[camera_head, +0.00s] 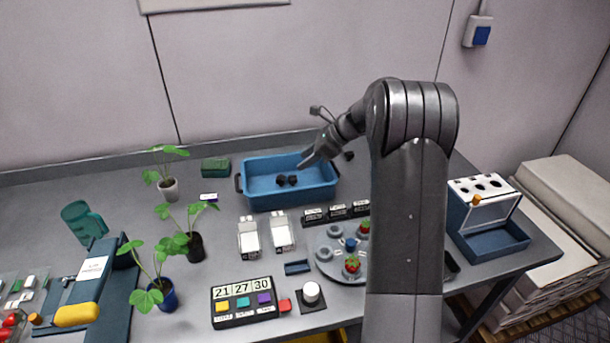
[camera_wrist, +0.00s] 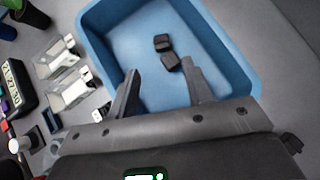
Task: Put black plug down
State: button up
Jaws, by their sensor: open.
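Two small black plugs lie close together on the floor of the blue tray; one plug (camera_head: 281,180) is left of the other plug (camera_head: 292,180). In the wrist view one plug (camera_wrist: 161,42) lies farther off and the other plug (camera_wrist: 170,62) is nearer my fingers. The blue tray (camera_head: 290,200) stands at the back of the bench, and its wall (camera_wrist: 105,62) also shows in the wrist view. My gripper (camera_wrist: 160,88) is open and empty above the tray, its fingertips apart and just short of the plugs. In the head view my gripper (camera_head: 308,162) is over the tray's right part.
Potted plants (camera_head: 195,245) stand left of the tray. White-topped boxes (camera_head: 248,240), black labelled blocks (camera_head: 337,211) and a round grey plate (camera_head: 325,235) with strawberries lie in front. A number panel (camera_head: 244,302) is at the front edge. A blue rack (camera_head: 485,220) stands right.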

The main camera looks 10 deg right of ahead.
jog(key=s+a+r+n+h, duration=0.25)
jog(key=s+r+n, duration=0.3)
jog(key=s, duration=0.45)
jog(key=s+a+r+n+h, duration=0.25)
jog(key=s+r+n, duration=0.25)
jog(key=s+r, duration=0.3)
jog(key=s+f+n+t+h, duration=0.1)
jog(key=s+n+t+h, duration=0.1)
jog(key=s+n, duration=1)
jog(key=s+h, duration=0.1)
jog(key=s, duration=1)
jog(key=shift+f, duration=0.4)
